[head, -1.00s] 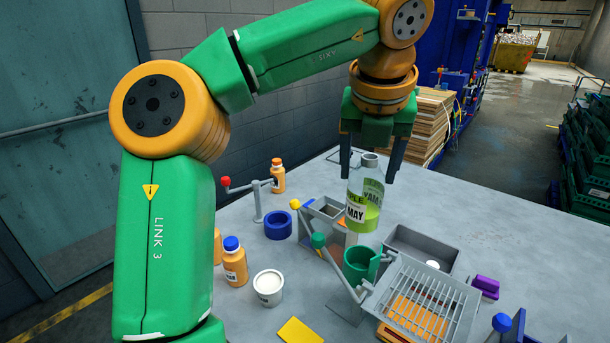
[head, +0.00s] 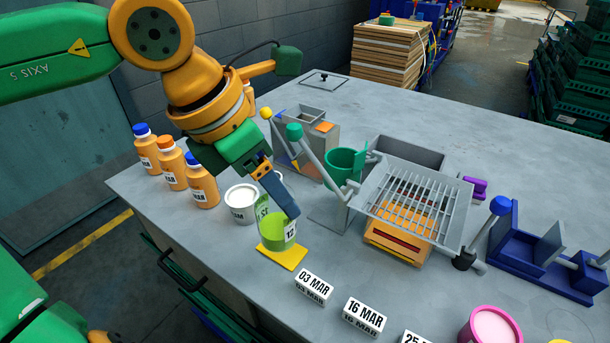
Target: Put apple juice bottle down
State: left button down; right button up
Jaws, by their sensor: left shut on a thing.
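The apple juice bottle (head: 277,232) is clear with green liquid and a label, in the lower middle of the head view. My left gripper (head: 280,195) points down over it, its fingers shut on the bottle's upper part, which they partly hide. The bottle looks roughly upright at the yellow mat (head: 283,258), its base over the mat. I cannot tell for sure whether it bears its weight on the mat. My right gripper is not in view.
A white tub (head: 241,204) and several orange bottles (head: 201,185) stand left of the mat. Date blocks reading 03 MAR (head: 313,287) and 16 MAR (head: 364,316) lie to its right. A green cup (head: 343,168) and a grey grate (head: 412,202) stand behind.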

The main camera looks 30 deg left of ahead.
pick_arm(q)
notch_tip(320, 180, down, 7)
jog(key=w+a, duration=0.1)
jog(key=w, duration=0.1)
jog(key=shift+w+a, duration=0.35)
jog(key=shift+w, duration=0.05)
jog(key=shift+f+b, duration=0.3)
jog(key=shift+b, duration=0.15)
grip_release()
jog(key=shift+r, duration=0.1)
jog(key=p+v, duration=0.2)
jog(key=v, duration=1)
jog(key=shift+s+r, duration=0.15)
